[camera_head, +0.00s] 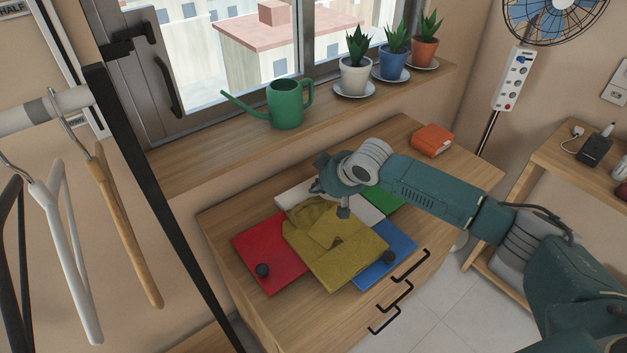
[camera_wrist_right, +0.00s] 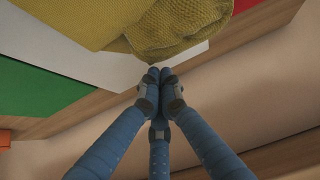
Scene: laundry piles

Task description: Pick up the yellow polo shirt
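The yellow polo shirt (camera_head: 325,255) lies on top of the coloured folded clothes on the dresser. Its upper end is rumpled and bunched. My right gripper (camera_head: 335,190) is just above that upper end. In the right wrist view the fingertips of my right gripper (camera_wrist_right: 160,74) are together, right beside the bunched edge of the yellow shirt (camera_wrist_right: 165,28). I cannot see cloth between the fingertips. My left gripper is not in view.
Red (camera_head: 262,247), blue (camera_head: 385,268), white (camera_head: 368,207) and green (camera_head: 390,200) folded clothes lie around and under the shirt. An orange box (camera_head: 432,140) is at the dresser's back right. A green watering can (camera_head: 286,105) and potted plants stand on the sill. Hangers (camera_head: 125,230) hang at left.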

